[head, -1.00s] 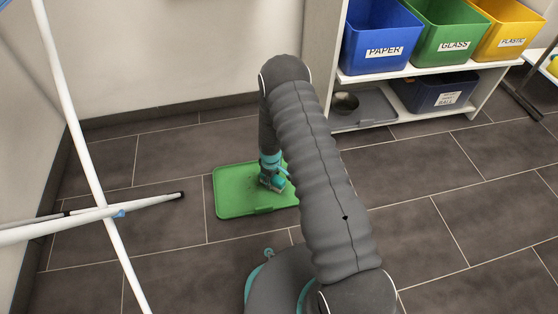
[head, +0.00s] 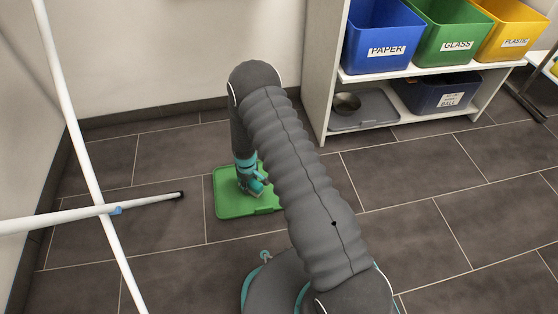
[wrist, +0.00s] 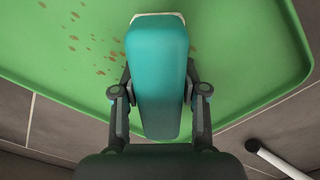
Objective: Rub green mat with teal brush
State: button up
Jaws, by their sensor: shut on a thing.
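The green mat (head: 231,205) lies flat on the dark tiled floor, and its right part is hidden behind my arm in the head view. In the wrist view the mat (wrist: 250,50) fills the upper part, with brown specks on its left side. My gripper (wrist: 160,92) is shut on the teal brush (wrist: 157,75), one finger on each side of it. The brush's pale far end points to the top of the wrist view, over the mat. Whether its bristles touch the mat is hidden. In the head view my gripper (head: 252,186) is low over the mat.
White poles (head: 85,160) of a rack stand at the left, one foot (head: 160,198) reaching toward the mat. A white shelf (head: 325,70) with blue, green and yellow bins stands at the back right; its lower level holds a grey tray (head: 375,112) with a bowl. Floor at the right is clear.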

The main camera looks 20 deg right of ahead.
jog(key=shift+a, duration=0.45)
jog(key=shift+r+p, duration=1.85)
jog(key=shift+r, duration=2.2)
jog(key=shift+d+f, duration=0.1)
jog(key=shift+d, duration=0.05)
